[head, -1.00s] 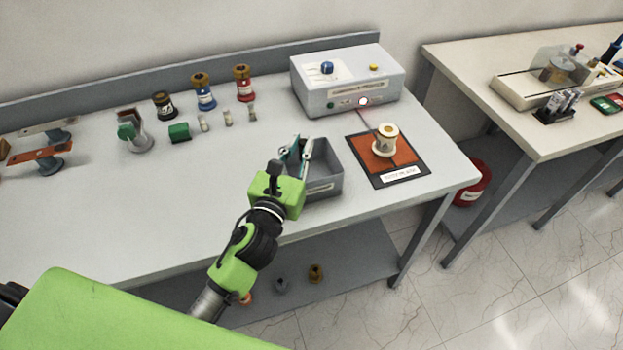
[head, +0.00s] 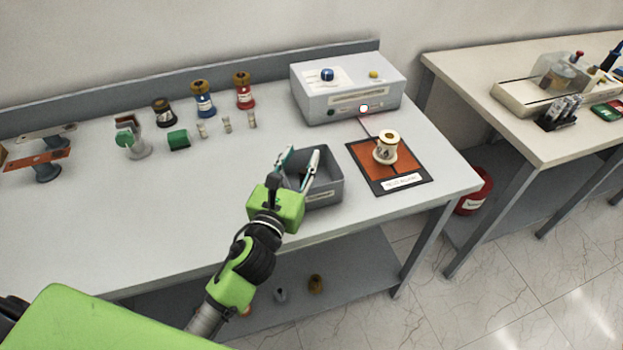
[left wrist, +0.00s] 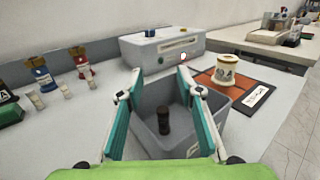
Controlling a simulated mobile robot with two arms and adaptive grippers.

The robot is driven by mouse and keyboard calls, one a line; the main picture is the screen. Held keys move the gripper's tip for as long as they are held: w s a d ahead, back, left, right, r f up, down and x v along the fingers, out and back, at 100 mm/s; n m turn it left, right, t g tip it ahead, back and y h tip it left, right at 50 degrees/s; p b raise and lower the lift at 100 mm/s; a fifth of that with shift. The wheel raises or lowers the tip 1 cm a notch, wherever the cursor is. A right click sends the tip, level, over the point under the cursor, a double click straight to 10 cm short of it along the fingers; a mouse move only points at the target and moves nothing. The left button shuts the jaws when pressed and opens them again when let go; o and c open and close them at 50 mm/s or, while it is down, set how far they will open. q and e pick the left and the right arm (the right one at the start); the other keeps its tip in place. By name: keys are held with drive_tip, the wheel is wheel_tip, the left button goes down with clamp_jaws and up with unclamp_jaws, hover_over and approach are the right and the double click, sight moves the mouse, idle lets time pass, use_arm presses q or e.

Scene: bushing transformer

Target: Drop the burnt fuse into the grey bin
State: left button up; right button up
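The grey bin (head: 330,190) stands near the table's front edge; it also shows in the left wrist view (left wrist: 216,103). My left gripper (head: 301,160) is above the bin, its fingers spread wide and empty. In the left wrist view the gripper's teal finger pads (left wrist: 165,88) stand apart on either side of the bin's opening. A dark, small cylinder, the burnt fuse (left wrist: 163,121), is upright inside the bin between the fingers, touching neither. Whether it rests on the bin's floor I cannot tell. My right gripper is not in view.
An orange mat (head: 362,154) with a cream spool-like part (head: 386,148) lies right of the bin. A grey tester box (head: 348,90) stands behind. Several small pale fuses (head: 227,125) and coloured bushings (head: 204,98) are at the back left. The table's left front is clear.

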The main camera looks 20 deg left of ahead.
use_arm(q)
drive_tip(key=s, duration=1.1)
drive_tip(key=shift+s+a, duration=0.2)
drive_tip(key=shift+s, duration=0.05)
